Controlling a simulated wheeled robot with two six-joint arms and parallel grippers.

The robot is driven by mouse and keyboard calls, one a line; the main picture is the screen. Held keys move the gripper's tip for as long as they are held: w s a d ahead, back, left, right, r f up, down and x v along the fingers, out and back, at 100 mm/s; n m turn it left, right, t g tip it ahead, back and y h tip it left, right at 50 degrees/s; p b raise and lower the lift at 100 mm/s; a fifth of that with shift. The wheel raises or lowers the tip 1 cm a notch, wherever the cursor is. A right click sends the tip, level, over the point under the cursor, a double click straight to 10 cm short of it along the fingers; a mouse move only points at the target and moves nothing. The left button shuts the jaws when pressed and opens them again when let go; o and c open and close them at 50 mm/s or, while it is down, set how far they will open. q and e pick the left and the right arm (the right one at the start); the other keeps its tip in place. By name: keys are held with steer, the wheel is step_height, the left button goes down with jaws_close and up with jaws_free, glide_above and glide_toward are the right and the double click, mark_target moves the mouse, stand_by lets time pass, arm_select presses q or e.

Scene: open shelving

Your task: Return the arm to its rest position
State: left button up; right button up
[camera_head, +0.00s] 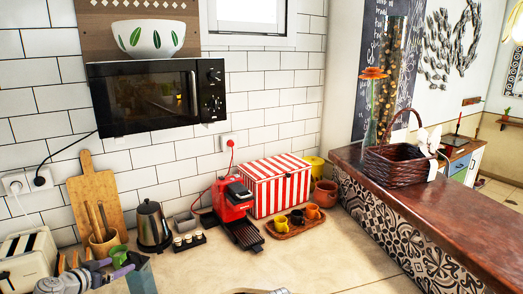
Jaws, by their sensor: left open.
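My left gripper (112,269) shows at the bottom left corner of the head view, small and partly cut off. It is open, with nothing seen between its fingers. It is in front of the counter's left end, near the toaster and the utensil pot in the picture. My right gripper is not in view.
The counter (310,255) holds a toaster (24,262), a utensil pot (103,243), a kettle (152,224), a red coffee machine (232,199), a striped box (280,187) and a cup tray (293,228). A microwave (150,96) hangs above. The front middle is mostly clear.

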mark_target(136, 261)
arm_select(q)
steer(key=b+x, duration=0.3)
steer(key=x, duration=0.6)
steer(key=shift+w+f, duration=0.15)
steer(key=shift+w, duration=0.05)
step_height(136, 261, up, 11)
steer(key=p, duration=1)
steer(key=shift+s+p, duration=0.15)
steer(key=shift+p, duration=0.15)
steer(key=shift+s+d+f+b, duration=0.4)
steer(key=shift+d+f+b, duration=0.3)
steer(key=shift+d, duration=0.15)
steer(key=s+d+f+m+h+b, duration=0.1)
steer(key=s+d+f+b, duration=0.1)
steer(key=d, duration=0.7)
steer(key=shift+s+f+h, duration=0.15)
steer(key=shift+s+h, duration=0.15)
steer(key=shift+s, duration=0.5)
